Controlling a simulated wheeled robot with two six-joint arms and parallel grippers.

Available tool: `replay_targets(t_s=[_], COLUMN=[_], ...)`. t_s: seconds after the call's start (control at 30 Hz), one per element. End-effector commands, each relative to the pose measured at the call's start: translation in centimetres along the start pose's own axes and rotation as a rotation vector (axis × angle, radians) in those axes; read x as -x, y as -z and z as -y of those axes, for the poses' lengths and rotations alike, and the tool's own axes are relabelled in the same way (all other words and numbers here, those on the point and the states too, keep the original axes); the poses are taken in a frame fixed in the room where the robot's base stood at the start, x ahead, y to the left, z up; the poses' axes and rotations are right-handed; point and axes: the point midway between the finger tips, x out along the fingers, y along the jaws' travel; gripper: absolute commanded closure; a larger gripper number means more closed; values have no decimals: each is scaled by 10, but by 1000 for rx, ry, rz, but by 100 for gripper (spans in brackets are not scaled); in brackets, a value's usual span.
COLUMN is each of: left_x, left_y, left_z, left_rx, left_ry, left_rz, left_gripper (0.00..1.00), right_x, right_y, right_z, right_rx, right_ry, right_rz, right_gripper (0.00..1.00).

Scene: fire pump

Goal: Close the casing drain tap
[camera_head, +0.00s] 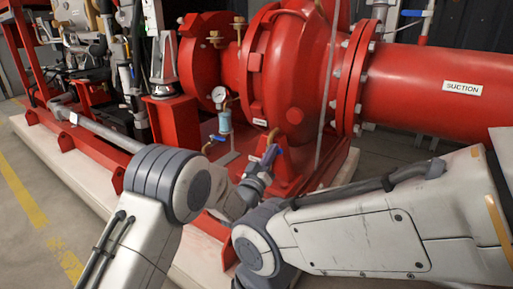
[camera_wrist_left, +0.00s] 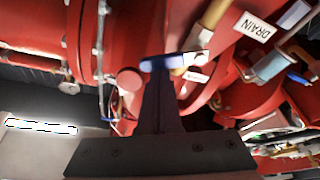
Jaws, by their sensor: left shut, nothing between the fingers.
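The casing drain tap has a blue lever (camera_head: 270,155) below a short brass pipe (camera_head: 272,136) at the foot of the red pump casing (camera_head: 290,75). My left gripper (camera_head: 262,167) is shut and empty, right at the lever. In the left wrist view the lever (camera_wrist_left: 176,62) lies crosswise at the tips of my shut fingers (camera_wrist_left: 160,85). It looks touching or very close; I cannot tell which. The brass pipe (camera_wrist_left: 214,14) rises beside it, and a DRAIN label (camera_wrist_left: 256,27) is to its right. My right gripper is out of view.
A gauge (camera_head: 219,95) on a blue-grey fitting, with another small blue-handled tap (camera_head: 217,138), stands left of the drain tap. The red suction pipe (camera_head: 440,85) runs off to the right. A red support foot (camera_head: 292,170) is close behind my left gripper.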

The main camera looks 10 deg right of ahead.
Motion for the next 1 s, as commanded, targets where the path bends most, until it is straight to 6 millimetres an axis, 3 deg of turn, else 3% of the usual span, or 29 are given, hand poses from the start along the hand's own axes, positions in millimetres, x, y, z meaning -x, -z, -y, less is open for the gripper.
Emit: replay_targets(t_s=[0.13,1.0], left_x=[2,3], left_y=[-5,-9], left_z=[-1,-2], left_rx=[-80,-71], left_ry=[-28,-24], left_rz=[0,1], left_gripper=[100,100], right_x=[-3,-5], right_y=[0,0], right_z=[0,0], right_rx=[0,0], right_ry=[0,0], right_rz=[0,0], right_gripper=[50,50])
